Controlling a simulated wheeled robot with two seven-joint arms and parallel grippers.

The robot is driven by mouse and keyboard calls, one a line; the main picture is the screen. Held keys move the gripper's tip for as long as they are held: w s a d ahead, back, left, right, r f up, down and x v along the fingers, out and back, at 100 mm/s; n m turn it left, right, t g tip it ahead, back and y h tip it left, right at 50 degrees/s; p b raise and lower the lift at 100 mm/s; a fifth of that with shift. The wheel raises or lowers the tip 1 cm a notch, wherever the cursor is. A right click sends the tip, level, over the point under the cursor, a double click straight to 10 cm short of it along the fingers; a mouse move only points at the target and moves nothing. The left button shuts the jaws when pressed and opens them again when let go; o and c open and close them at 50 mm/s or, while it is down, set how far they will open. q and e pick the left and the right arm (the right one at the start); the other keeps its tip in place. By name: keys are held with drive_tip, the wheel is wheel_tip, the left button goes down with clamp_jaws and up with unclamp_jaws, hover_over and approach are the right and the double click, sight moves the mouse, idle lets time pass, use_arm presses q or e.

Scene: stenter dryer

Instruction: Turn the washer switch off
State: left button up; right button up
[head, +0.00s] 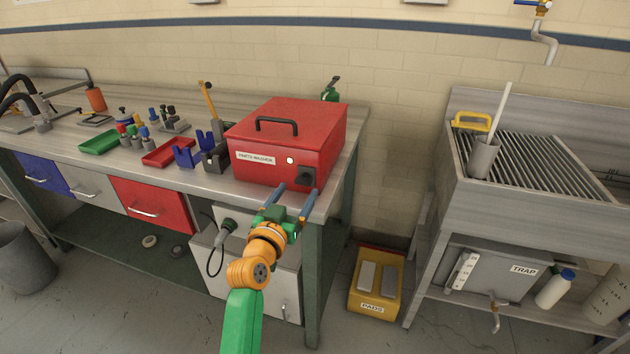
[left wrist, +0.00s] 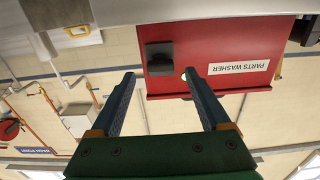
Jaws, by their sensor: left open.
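The red parts washer (head: 290,125) stands on the right end of the metal bench, with a black handle on its lid and a white label on its front. Its black switch (head: 306,176) is at the lower right of the front, with a small pale round light (head: 290,160) up and left of it. My left gripper (head: 296,190) is open and empty, its blue fingers pointing at the switch area. In the left wrist view, upside down, the switch (left wrist: 159,56) shows between and beyond the fingertips (left wrist: 160,74). Contact cannot be told. My right gripper is out of view.
The bench top (head: 215,182) carries a blue holder (head: 186,156), a red tray (head: 168,152) and a green tray (head: 100,142) left of the washer. A yellow pads box (head: 372,300) is on the floor. A metal sink stand (head: 530,212) is at right.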

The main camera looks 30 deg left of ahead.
sight(302, 184)
use_arm(q)
drive_tip(key=x, duration=0.3)
drive_tip(key=shift+w+a, duration=0.15)
drive_tip(key=shift+a, duration=0.05)
drive_tip(key=shift+w+d+f, duration=0.1)
drive_tip(key=shift+w, duration=0.25)
drive_tip(key=shift+s, duration=0.15)
drive_tip(key=shift+c, duration=0.9)
clamp_jaws()
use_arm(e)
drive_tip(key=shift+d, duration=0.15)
